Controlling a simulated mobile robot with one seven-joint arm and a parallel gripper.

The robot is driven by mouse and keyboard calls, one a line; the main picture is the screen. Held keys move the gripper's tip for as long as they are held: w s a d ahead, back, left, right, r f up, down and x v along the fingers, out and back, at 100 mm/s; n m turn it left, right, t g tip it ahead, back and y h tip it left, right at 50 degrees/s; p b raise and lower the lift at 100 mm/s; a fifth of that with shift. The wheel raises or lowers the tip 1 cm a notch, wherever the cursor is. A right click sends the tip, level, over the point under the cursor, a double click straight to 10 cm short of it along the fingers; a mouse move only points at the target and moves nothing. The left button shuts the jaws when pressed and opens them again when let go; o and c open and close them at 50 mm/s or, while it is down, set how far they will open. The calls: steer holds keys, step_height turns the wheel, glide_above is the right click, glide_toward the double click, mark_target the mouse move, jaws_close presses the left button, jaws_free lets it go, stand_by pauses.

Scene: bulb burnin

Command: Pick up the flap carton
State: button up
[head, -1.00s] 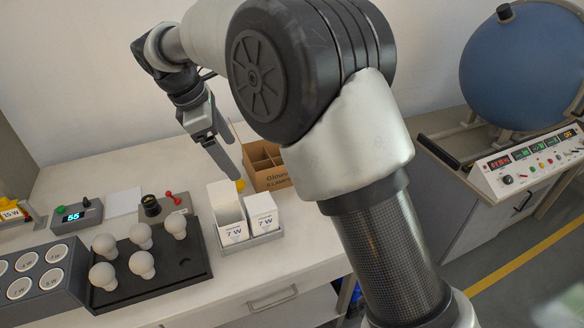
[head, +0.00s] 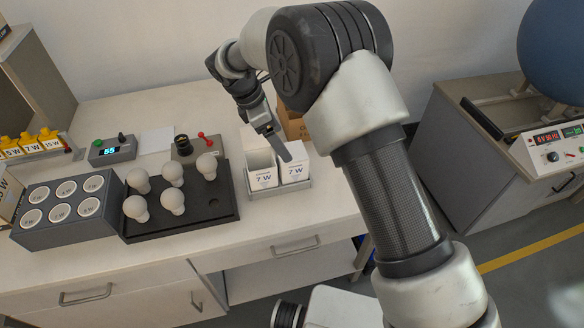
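Two white cartons marked 7 W stand side by side in a grey tray (head: 280,190) on the bench. The left carton (head: 262,178) looks open at the top, with a white flap standing up at its back.
A black tray (head: 222,212) with several white bulbs lies left of the cartons, beside a grey rack (head: 48,235) of round sockets. A brown cardboard box (head: 294,124) stands behind, partly hidden by my arm. A small tester with a red lever (head: 200,146) sits behind the bulbs.

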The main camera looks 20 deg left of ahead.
mark_target(291, 151)
steer(key=shift+d+x, duration=0.2)
steer(key=shift+x, duration=1.15)
steer(key=shift+d+x, duration=0.2)
steer(key=shift+x, duration=1.15)
steer(key=shift+r, duration=0.2)
steer(key=c, duration=1.4)
